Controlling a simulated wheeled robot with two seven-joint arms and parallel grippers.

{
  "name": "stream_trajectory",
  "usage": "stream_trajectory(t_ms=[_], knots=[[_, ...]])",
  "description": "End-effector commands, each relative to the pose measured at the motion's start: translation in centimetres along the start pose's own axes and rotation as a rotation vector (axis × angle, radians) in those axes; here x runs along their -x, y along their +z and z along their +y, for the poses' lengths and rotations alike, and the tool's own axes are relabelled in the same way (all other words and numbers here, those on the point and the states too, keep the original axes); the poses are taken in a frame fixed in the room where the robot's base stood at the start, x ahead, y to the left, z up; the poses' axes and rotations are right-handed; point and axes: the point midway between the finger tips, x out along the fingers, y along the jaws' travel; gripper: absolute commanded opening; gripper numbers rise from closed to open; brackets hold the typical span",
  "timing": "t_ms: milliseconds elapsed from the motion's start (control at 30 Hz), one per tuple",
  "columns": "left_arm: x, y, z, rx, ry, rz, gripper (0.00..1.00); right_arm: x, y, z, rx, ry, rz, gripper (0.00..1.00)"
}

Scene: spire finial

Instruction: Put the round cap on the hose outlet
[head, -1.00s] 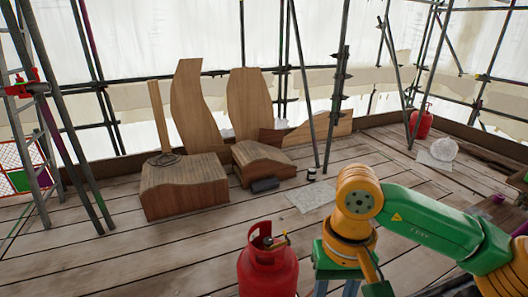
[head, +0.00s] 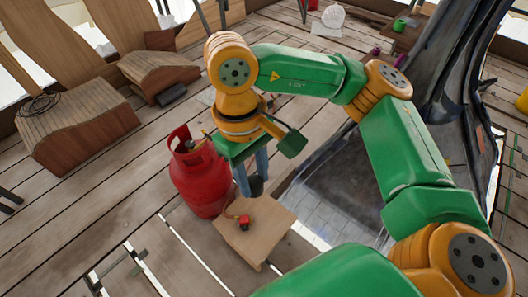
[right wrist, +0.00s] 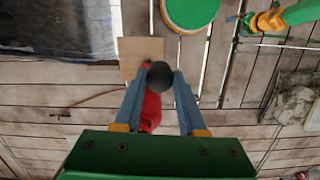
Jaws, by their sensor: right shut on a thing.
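The round cap (head: 256,186) is dark and sits between the fingertips of my right gripper (head: 251,180), which is shut on it. In the right wrist view the cap (right wrist: 160,75) shows as a dark disc between the blue fingers. The hose outlet, apparently the small red and brass fitting (head: 244,222), lies on a wooden board (head: 262,245) below the cap. The cap is above and apart from it in the head view. In the right wrist view the cap and fingers hide most of the fitting. What seems to be my left arm shows at that view's top right; its jaws are unclear.
A red gas bottle (head: 200,180) stands close beside the board and my right gripper. Dark sheeting (head: 340,195) lies to the right. Wooden carved blocks (head: 80,135) stand at the left. Plank floor is open at the lower left, with gaps between some boards.

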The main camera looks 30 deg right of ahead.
Motion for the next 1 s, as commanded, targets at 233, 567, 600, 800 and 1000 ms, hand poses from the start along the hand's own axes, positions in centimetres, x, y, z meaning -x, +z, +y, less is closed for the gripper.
stream_trajectory(t_ms=[233, 567, 600, 800, 1000], knots=[[0.0, 0.0, -0.1, 0.000, -0.001, 0.000, 1.00, 3.0, -0.3, -4.7, 0.302, 0.039, 0.002, 0.00], [0.0, 0.0, 0.0, 0.000, 0.000, 0.000, 1.00, 3.6, -0.3, -5.8, 0.380, 0.048, -0.001, 0.00], [0.0, 0.0, 0.0, 0.000, 0.000, 0.000, 1.00, 3.6, -0.3, -5.8, 0.380, 0.048, -0.001, 0.00], [0.0, 0.0, 0.1, 0.001, 0.001, 0.000, 1.00, 2.8, -0.9, -6.6, 0.481, 0.059, -0.004, 0.00], [0.0, 0.0, 0.1, 0.001, 0.002, 0.000, 1.00, 0.9, -2.5, -8.2, 0.727, 0.090, -0.003, 0.00]])
